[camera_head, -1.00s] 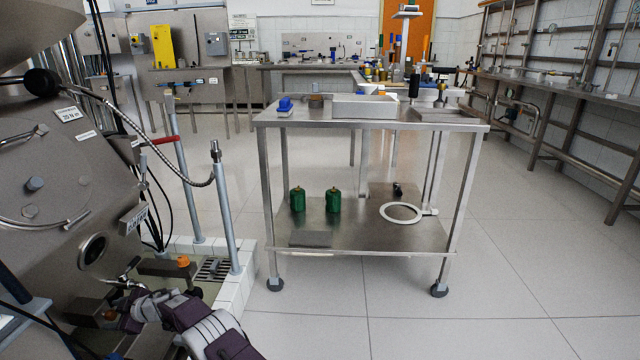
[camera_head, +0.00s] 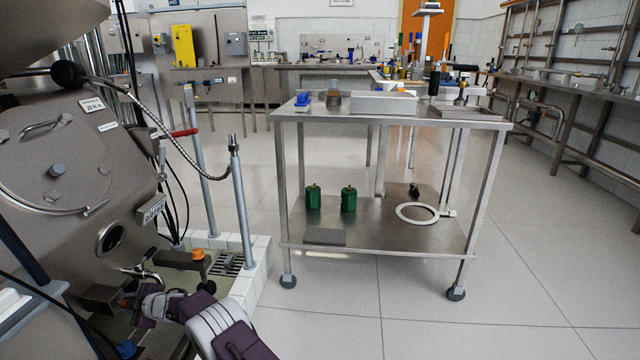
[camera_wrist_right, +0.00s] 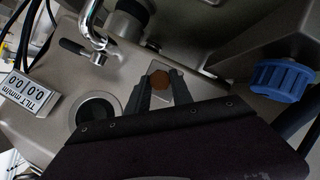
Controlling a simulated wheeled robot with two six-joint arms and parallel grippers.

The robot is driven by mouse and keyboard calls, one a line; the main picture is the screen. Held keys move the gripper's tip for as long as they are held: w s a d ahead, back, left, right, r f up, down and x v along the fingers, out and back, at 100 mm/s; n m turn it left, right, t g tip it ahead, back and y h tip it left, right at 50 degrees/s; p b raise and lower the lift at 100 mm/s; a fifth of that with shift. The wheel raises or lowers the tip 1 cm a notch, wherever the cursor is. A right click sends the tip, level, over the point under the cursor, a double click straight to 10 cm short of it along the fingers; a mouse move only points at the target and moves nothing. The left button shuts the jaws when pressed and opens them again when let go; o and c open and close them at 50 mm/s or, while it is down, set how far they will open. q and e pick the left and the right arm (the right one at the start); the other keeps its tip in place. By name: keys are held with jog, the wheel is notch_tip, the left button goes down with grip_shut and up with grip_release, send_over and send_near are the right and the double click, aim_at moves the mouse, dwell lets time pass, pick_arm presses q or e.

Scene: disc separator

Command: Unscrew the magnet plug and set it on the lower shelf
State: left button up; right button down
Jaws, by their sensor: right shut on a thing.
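My right gripper (camera_head: 140,303) reaches in from the bottom of the head view to the front of the grey machine (camera_head: 60,150). In the right wrist view, the dark fingers stand either side of the orange-brown six-sided magnet plug (camera_wrist_right: 158,78) and are shut on it. The plug is at a small plate on the machine; I cannot tell whether its thread is free. It is a small orange patch in the head view (camera_head: 125,302). The steel cart's lower shelf (camera_head: 375,238) is right of the machine. My left gripper is not in view.
Two green canisters (camera_head: 348,200), a grey pad (camera_head: 325,236) and a white ring (camera_head: 417,213) lie on the lower shelf, with bare metal between. A blue knob (camera_wrist_right: 282,80) and a metal tap (camera_wrist_right: 95,30) flank my gripper. A post (camera_head: 242,205) stands between machine and cart.

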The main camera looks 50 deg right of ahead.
jog(key=shift+r, duration=0.1)
jog(key=shift+a+n+t+h+b, duration=0.1)
jog(key=shift+n+t+h+b, duration=0.55)
jog(key=shift+b, duration=1.4)
jog(key=shift+n+y, duration=0.25)
jog(key=shift+n, duration=0.2)
jog(key=shift+n+t, duration=0.85)
jog(key=shift+n, duration=0.25)
